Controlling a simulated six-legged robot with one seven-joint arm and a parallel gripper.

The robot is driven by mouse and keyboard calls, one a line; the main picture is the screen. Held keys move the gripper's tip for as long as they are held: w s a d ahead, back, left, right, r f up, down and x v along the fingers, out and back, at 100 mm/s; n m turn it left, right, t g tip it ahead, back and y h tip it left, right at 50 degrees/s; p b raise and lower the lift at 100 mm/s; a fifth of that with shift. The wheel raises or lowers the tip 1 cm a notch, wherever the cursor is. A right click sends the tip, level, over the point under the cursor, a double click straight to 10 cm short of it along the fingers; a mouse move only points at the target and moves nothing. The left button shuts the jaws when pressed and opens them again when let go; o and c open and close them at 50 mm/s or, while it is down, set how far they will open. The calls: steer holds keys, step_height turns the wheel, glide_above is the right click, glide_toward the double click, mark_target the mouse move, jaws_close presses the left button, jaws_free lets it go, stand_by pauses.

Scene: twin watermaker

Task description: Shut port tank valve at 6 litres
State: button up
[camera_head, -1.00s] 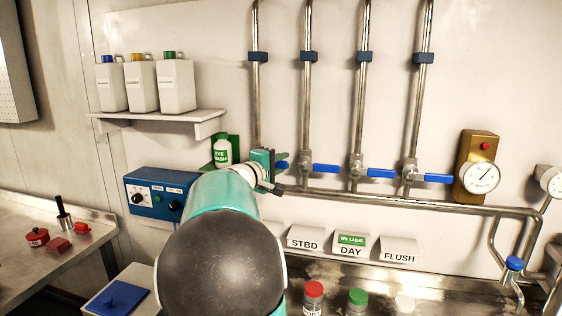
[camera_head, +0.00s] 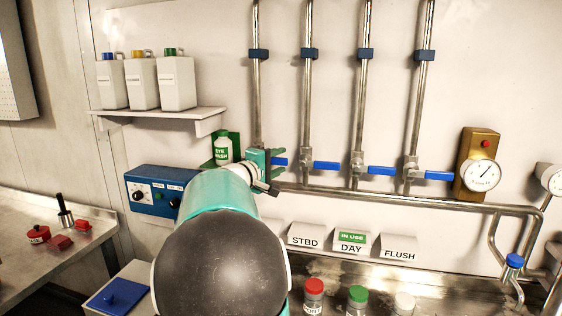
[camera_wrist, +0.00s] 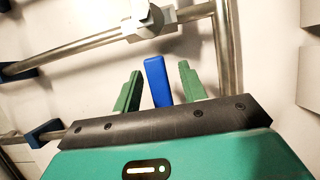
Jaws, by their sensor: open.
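The leftmost valve's blue lever (camera_head: 280,161) points to the right in the head view; my arm hides its body. In the wrist view the blue lever (camera_wrist: 158,82) stands between my two green fingers, with a gap on each side, and the pale valve body (camera_wrist: 146,18) is just beyond its end. My gripper (camera_wrist: 159,68) is open around the lever, not shut on it. The gripper also shows in the head view (camera_head: 277,163). The round gauge (camera_head: 481,176) has a needle pointing to the upper right; its figures are too small to read.
Three more blue levers (camera_head: 326,167) (camera_head: 381,170) (camera_head: 439,176) point right along the same pipe (camera_head: 400,198). STBD (camera_head: 305,236), DAY (camera_head: 351,243) and FLUSH (camera_head: 400,249) signs stand below; DAY bears a green IN USE tag. A blue control box (camera_head: 152,190) is at left.

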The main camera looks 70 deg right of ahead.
steer(key=v, duration=1.2)
steer(key=shift+a, duration=0.1)
